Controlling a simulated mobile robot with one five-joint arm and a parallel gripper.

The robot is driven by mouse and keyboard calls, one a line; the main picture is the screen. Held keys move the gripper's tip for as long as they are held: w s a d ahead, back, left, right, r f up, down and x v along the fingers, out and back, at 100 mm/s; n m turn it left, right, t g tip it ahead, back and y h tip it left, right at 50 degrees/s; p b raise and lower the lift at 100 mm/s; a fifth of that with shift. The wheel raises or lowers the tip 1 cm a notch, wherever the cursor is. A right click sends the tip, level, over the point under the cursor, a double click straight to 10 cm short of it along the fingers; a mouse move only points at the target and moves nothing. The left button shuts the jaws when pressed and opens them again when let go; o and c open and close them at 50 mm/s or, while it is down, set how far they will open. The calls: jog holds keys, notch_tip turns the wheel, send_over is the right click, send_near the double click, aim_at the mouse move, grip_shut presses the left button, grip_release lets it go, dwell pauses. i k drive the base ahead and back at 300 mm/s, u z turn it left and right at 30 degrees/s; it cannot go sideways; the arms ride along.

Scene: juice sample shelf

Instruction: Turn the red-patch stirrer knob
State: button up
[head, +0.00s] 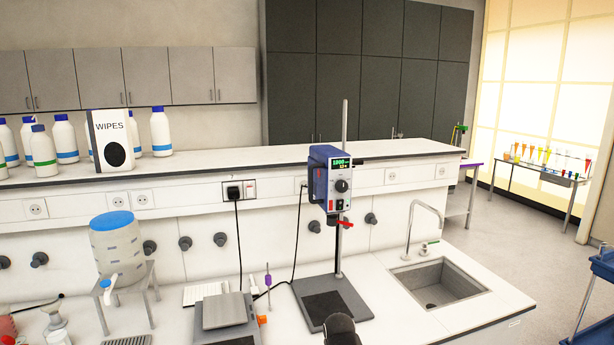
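The overhead stirrer (321,180) is a blue box with a grey front, clamped high on an upright metal rod in the head view. Its front has a lit green display (341,162) and a round black knob (342,186) below it. A small red patch (331,205) shows low on the front, left of a dark switch. The knob faces the camera and nothing covers it. I see no gripper fingers. A dark rounded shape at the bottom edge may be part of my arm.
The stirrer's black base (352,305) stands on the white bench, with a balance (224,312) to its left and a sink (440,284) to its right. A red clamp handle (342,223) sits below the stirrer. A raised shelf (210,163) runs behind. A black cable hangs left of the stirrer.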

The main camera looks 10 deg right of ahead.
aim_at(340, 186)
jog(key=z, duration=0.2)
jog(key=k, duration=0.55)
jog(key=u, duration=1.7)
jog(key=i, duration=0.35)
jog(key=u, duration=0.05)
